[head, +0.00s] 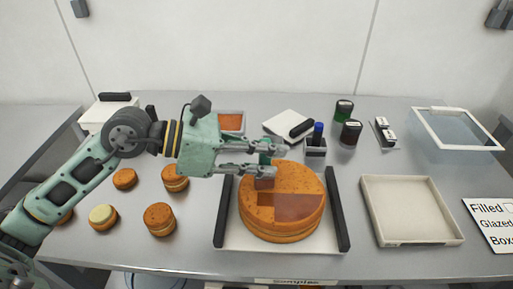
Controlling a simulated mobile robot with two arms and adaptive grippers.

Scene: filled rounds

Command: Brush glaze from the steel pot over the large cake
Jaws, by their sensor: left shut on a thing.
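The large cake (256,217) is a thick round orange-brown cake on a white tray (231,245) with dark side handles. A darker, shiny brown patch covers part of its top, mostly front right. My left gripper (279,160) reaches in from the left over the back of the cake. It is shut on a brush (265,158) with a green handle, mostly hidden between the fingers. The brush's brown lower end is at the cake's top; I cannot tell whether it touches. A steel pot (231,122) with orange-brown contents stands behind my gripper, partly hidden. My right gripper is out of view.
Several small cakes (160,219) stand at the left. An empty cream tray (411,210) lies right of the cake. Behind stand a dark holder with a blue-topped item (317,139), dark jars (351,132) and a clear lidded box (456,129). A sign (490,222) lies at the right edge.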

